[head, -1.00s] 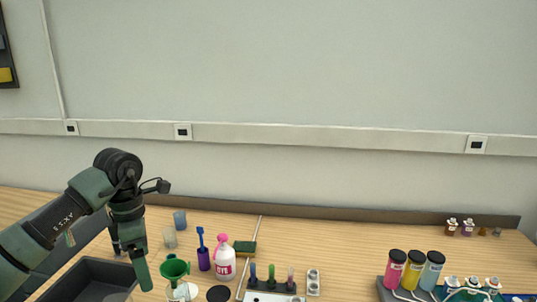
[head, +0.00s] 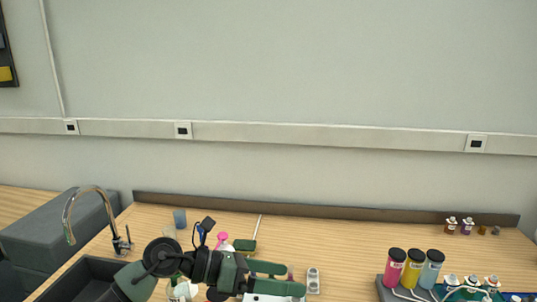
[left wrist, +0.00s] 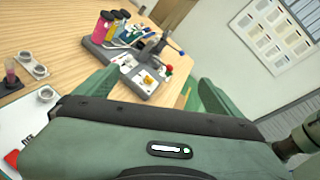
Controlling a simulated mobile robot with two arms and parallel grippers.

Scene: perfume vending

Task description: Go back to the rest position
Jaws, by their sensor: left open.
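My left gripper (head: 283,278) is open and empty in the head view. It is low at the bottom centre, pointing right, above the worktop. In the left wrist view its two green fingers (left wrist: 150,92) stand wide apart with nothing between them. My left arm comes in from the bottom left and covers most of the green funnel and part of the pink-capped bottle (head: 222,239). My right gripper does not show.
A sink (head: 82,275) with a tall tap (head: 92,190) is at the left. Pink, yellow and blue bottles (head: 413,268) stand on a grey station at the right, also in the left wrist view (left wrist: 104,27). Small bottles (head: 459,227) stand at the back right. The worktop's (head: 345,245) middle is clear.

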